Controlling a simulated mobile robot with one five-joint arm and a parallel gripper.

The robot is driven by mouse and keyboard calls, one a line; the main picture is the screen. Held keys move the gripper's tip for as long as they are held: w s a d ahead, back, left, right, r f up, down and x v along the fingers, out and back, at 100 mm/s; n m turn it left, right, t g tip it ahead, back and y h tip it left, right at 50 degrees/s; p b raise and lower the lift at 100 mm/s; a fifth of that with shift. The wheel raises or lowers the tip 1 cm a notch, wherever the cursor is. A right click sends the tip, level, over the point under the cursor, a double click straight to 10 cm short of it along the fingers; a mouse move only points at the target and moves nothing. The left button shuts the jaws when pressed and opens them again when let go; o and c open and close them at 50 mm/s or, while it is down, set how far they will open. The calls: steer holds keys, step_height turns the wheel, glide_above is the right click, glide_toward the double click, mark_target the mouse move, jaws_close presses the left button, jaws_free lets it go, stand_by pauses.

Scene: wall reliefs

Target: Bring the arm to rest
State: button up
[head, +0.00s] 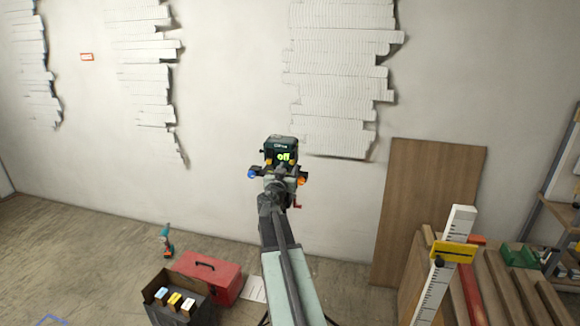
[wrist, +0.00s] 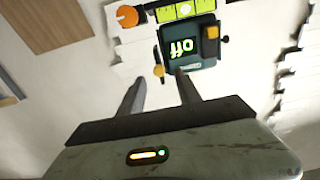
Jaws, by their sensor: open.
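My arm reaches forward over the floor toward the wall, with my gripper (head: 279,176) raised in front of it. In the wrist view my gripper (wrist: 160,76) shows two dark fingers spread apart. Just beyond the fingertips is a dark green device (wrist: 190,52) with a lit display that reads "off", upside down in this view. It also shows at the arm's end in the head view (head: 281,147). No object is seen clamped between the fingers. I cannot tell whether the fingertips touch the device.
White ridged reliefs (head: 340,75) hang on the pale wall. A brown board (head: 425,205) leans at the right, beside wooden planks (head: 505,292) and a white measuring post (head: 437,270). A red toolbox (head: 215,277), a dark open box (head: 165,298) and a teal drill (head: 166,241) are on the floor at the left.

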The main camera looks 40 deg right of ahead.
steer(key=v, duration=0.4)
steer(key=shift+s+a, duration=0.1)
steer(key=shift+a, duration=0.05)
steer(key=w+a+f+y, duration=0.1)
steer(key=w+a+f, duration=0.15)
steer(key=a, duration=0.45)
steer(key=w+a+f+t+y, duration=0.1)
steer(key=w+a+y, duration=0.15)
steer(key=a, duration=0.55)
steer(key=w+a+f, duration=0.1)
steer(key=w+a, duration=0.3)
steer(key=a, duration=0.3)
steer(key=s+a+f+n+g+y, duration=0.1)
steer(key=s+a+f+g+y, duration=0.15)
steer(key=a+f, duration=0.45)
steer(key=s+a+f+n+g+y, duration=0.2)
steer(key=s+a+f+y, duration=0.15)
steer(key=a+f, duration=0.35)
steer(key=s+a+f+n+g+y, duration=0.2)
steer(key=s+a+n+g, duration=0.1)
steer(key=s+a, duration=0.4)
steer(key=s+a+f+n+g+y, duration=0.3)
steer(key=s+a+n, duration=0.2)
steer(key=s+a, duration=0.2)
steer(key=shift+a+f+n+y, duration=0.15)
steer(key=shift+a+n+y, duration=0.1)
steer(key=shift+n+y, duration=0.1)
